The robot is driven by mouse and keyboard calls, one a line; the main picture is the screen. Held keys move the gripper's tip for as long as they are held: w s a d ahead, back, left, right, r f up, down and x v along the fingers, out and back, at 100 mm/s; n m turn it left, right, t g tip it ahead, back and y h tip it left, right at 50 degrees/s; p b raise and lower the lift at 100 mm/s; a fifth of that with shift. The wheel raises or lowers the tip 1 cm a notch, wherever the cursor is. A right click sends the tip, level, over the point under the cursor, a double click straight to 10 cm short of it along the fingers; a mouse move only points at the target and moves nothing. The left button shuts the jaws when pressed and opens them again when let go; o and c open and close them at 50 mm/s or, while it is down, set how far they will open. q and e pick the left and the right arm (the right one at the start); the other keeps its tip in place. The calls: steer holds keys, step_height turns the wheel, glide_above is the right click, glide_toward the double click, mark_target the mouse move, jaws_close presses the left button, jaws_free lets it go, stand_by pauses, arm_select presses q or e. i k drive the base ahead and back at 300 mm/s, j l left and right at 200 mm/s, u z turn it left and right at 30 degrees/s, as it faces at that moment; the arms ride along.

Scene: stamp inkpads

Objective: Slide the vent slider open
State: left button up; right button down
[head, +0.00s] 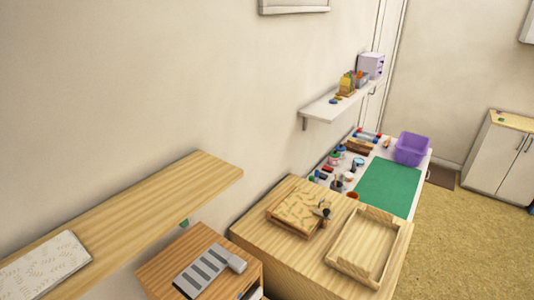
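A light grey plate with several dark slots (205,272), which looks like the vent, lies on top of a small wooden cabinet (180,246) at the bottom of the head view. A raised grey block (237,264) sits at its right end and may be the slider or its knob. The slots show as dark bands. I cannot tell how far the slider is shifted. Neither of my grippers is in view.
A wooden wall shelf (150,207) with a patterned white sheet (45,265) overhangs at left. A wooden cabinet (290,258) to the right bears an open wooden tray (341,263) and a patterned board (299,209). Beyond is a cluttered table with a green mat (388,187) and purple bin (411,148).

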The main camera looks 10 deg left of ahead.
mark_target(199, 275)
steer(key=u, duration=0.85)
